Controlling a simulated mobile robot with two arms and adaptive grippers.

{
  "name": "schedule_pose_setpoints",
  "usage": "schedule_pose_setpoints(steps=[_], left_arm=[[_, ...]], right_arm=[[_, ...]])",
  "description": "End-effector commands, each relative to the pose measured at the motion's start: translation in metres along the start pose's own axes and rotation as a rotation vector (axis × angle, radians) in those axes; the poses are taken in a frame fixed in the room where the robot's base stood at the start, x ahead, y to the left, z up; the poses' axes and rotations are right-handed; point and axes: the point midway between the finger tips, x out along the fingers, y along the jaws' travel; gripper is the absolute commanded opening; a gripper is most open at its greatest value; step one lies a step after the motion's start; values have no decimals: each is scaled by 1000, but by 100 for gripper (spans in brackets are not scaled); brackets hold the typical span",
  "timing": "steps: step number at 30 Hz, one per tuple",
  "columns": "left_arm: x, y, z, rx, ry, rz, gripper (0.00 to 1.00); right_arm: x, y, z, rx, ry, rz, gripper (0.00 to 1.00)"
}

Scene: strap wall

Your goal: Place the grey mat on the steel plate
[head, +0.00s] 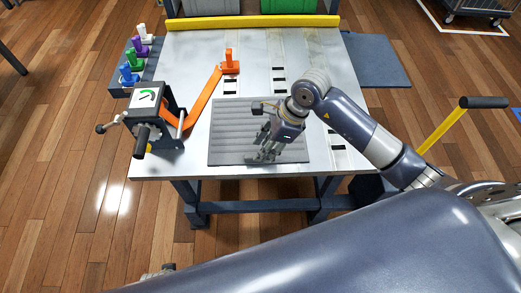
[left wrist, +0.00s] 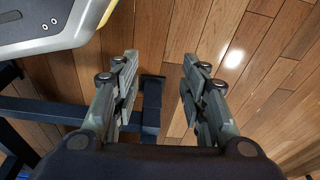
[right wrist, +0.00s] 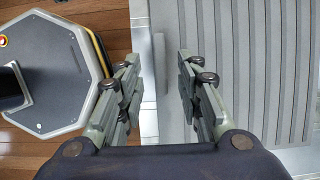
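The grey ribbed mat (head: 230,140) lies flat on the pale steel plate (head: 185,60) that forms the table top, near its front edge. My right gripper (head: 264,152) is over the front right part of the mat. In the right wrist view my right gripper (right wrist: 158,85) is open, with a short raised grey strip (right wrist: 160,62) at the mat's edge showing between its fingers. The ribbed mat (right wrist: 250,60) fills the right of that view; contact cannot be told. My left gripper (left wrist: 157,90) is open and empty above the floor, out of the head view.
An orange strap (head: 203,100) runs from a crank winch (head: 158,112) to an orange peg (head: 230,62). Several coloured pegs stand on a rack (head: 120,85) at left. A yellow bar (head: 255,21) edges the back. A blue-grey panel (head: 377,62) is at right.

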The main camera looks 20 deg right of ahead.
Motion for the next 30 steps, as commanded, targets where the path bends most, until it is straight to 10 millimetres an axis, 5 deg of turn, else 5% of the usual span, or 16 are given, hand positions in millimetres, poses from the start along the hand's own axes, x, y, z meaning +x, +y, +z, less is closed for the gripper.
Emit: schedule_pose_setpoints(steps=[6,12,30], left_arm=[[12,1,11,2,-7,1,40],[19,2,19,3,-11,2,40],[21,1,21,3,-11,2,40]], right_arm=[[-50,-2,0,-2,1,-6,33],[-77,-1,0,-1,0,-3,33],[-84,0,0,0,-1,0,33]])
